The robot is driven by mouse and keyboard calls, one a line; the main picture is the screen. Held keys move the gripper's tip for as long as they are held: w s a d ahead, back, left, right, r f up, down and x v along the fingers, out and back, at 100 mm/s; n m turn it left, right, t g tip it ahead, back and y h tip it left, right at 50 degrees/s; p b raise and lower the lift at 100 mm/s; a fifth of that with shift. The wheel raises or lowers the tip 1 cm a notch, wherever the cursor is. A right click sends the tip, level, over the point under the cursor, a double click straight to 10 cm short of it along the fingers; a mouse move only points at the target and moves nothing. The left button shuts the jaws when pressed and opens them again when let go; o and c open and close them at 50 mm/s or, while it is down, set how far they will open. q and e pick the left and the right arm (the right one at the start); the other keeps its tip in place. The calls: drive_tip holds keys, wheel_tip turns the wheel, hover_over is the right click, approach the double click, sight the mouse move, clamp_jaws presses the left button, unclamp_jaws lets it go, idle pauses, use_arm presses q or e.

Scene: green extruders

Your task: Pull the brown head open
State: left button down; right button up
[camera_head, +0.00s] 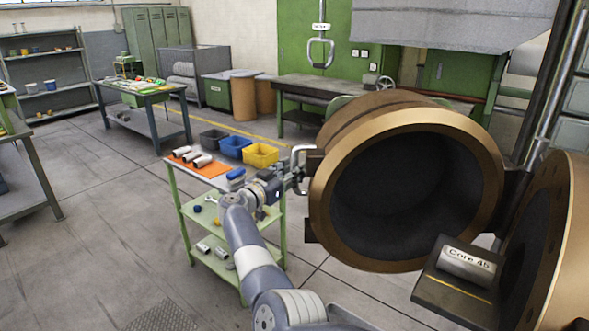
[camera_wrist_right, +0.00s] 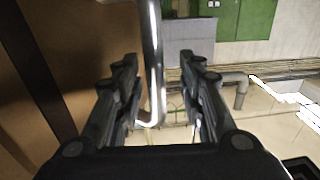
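The brown head (camera_head: 408,125) is a large hollow cylinder with a broad bronze rim and a dark bore, right of centre in the head view. It stands swung apart from another brown round flange (camera_head: 562,240) at the right edge. A silver handle (camera_head: 303,150) sticks out from the head's left side. My right gripper (camera_head: 297,180) is at this handle. In the right wrist view, the handle's bar (camera_wrist_right: 154,60) runs between the spread fingers of my right gripper (camera_wrist_right: 160,75), nearer the left finger, with a gap to the right finger. My left gripper is not in view.
A block labelled "Core 45" (camera_head: 468,264) sits below the head's mouth. Open floor (camera_head: 90,240) lies at the left.

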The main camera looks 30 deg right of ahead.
drive_tip(key=v, duration=0.5)
drive_tip(key=shift+a, duration=0.15)
